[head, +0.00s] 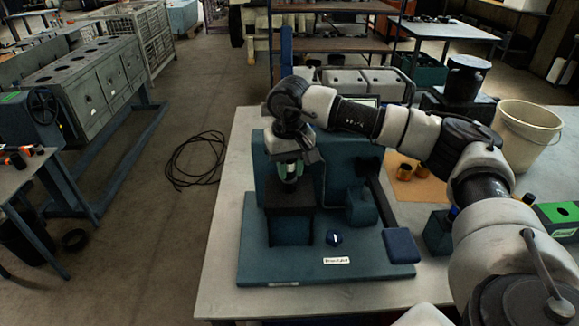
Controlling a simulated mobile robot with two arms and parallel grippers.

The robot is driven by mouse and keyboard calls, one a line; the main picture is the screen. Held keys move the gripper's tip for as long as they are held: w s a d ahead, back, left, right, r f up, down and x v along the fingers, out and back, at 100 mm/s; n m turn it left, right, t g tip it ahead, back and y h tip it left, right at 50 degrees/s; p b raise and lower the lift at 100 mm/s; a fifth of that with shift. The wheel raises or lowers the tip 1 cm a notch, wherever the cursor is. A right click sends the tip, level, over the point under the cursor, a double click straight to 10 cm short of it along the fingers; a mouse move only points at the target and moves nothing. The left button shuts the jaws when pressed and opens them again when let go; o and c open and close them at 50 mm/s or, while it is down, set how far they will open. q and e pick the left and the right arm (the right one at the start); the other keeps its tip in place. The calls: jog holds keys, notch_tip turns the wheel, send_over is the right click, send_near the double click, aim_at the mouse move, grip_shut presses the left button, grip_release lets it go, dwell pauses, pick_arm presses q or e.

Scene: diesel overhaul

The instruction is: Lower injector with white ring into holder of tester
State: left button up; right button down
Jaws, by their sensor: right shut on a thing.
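My right gripper (289,160) points down over the tester (262,262), a blue-green stand with a base plate on the table. It is shut on the injector (291,172), a slim upright piece of which only a short part shows below the fingers. A pale band, likely the white ring, shows near its lower part. The dark block-shaped holder (290,198) is directly below. The injector's lower tip meets the holder's top in the picture; I cannot tell whether it is inside or just above. My left gripper is not in view.
The tester's lever with a blue pad (400,245) sticks out at the right. Brass-coloured cups (405,172) stand on a tan mat behind it. A white bucket (524,135) and a green-topped box (558,218) are further right. The table's left strip is clear.

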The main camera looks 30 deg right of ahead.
jog(key=shift+f, duration=0.1)
jog(key=shift+f+b, duration=1)
jog(key=shift+f, duration=0.25)
jog(key=shift+c, duration=2.3)
grip_release()
jog(key=shift+r+p, duration=2)
jog(key=shift+r, duration=1.55)
